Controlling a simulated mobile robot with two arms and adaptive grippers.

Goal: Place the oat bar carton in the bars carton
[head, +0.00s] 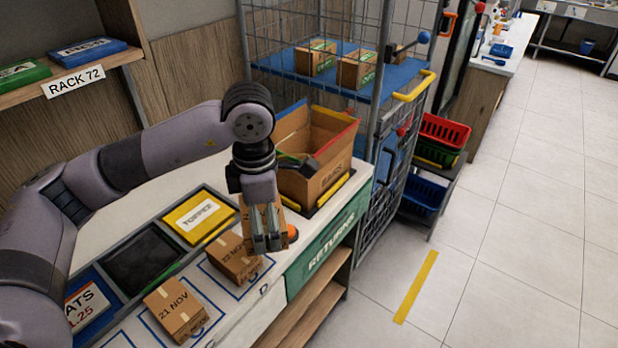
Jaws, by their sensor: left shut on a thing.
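My left gripper (266,243) points down over the counter, just in front of the bars carton. It is shut on a small brown carton (247,219), mostly hidden behind the fingers, so I cannot read its label or confirm that it is the oat bar carton. The bars carton (328,184) is a large open cardboard box marked BARS, standing at the far right end of the counter. The held carton is outside it, on its near left side. My right gripper is not in view.
Two small cartons, one marked 22 NOV (233,262) and one marked 21 NOV (176,307), sit on outlined squares of the counter. A yellow TOFFEE bin (187,234) lies left of the gripper. A wire cage (318,38) with a blue shelf stands behind the bars carton.

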